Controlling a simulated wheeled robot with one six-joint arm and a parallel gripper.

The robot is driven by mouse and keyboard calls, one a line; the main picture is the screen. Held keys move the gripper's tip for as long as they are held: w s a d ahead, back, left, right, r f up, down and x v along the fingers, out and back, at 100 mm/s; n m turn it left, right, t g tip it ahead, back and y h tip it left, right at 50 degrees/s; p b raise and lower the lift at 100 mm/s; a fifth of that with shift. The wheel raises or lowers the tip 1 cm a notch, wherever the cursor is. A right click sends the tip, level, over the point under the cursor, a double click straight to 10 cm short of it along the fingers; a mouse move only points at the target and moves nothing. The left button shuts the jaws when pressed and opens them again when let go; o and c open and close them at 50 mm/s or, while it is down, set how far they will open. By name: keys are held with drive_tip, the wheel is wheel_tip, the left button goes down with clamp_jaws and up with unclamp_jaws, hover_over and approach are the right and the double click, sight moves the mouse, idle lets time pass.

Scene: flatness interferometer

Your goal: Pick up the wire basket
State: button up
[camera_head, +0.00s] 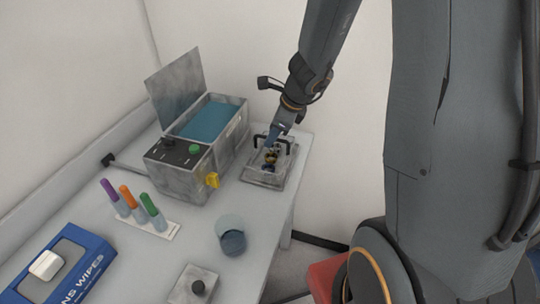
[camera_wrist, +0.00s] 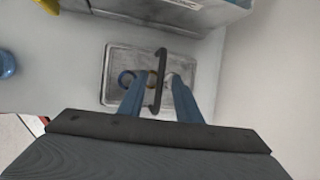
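The wire basket (camera_head: 262,184) is a shallow, grey, rectangular tray-like basket with a dark arched handle, on the far right end of the bench beside the tank unit. It also shows in the wrist view (camera_wrist: 106,74), with small round items inside, partly hidden by my fingers. My gripper (camera_head: 271,141) is over the basket, pointing down. In the wrist view my gripper (camera_wrist: 158,100) has its two blue-grey fingers apart, with the dark handle (camera_wrist: 161,65) running between them. I cannot tell whether either finger touches the handle.
The grey tank (camera_head: 170,182) with blue liquid (camera_head: 208,118) and raised lid (camera_head: 175,88) stands left of the basket. A rack with capped tubes (camera_head: 165,229), a blue-filled cup (camera_head: 231,240), a knobbed block (camera_head: 190,288) and a wipes box (camera_head: 75,255) are nearer. The wall rises behind.

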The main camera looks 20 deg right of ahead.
drive_tip(key=b, duration=0.2)
hover_over(260, 153)
drive_tip(key=s+d, duration=0.1)
drive_tip(key=s, duration=0.1)
drive_tip(key=f, duration=0.6)
drive_tip(key=shift+s+d+f, duration=0.1)
drive_tip(key=shift+d, duration=0.1)
clamp_jaws()
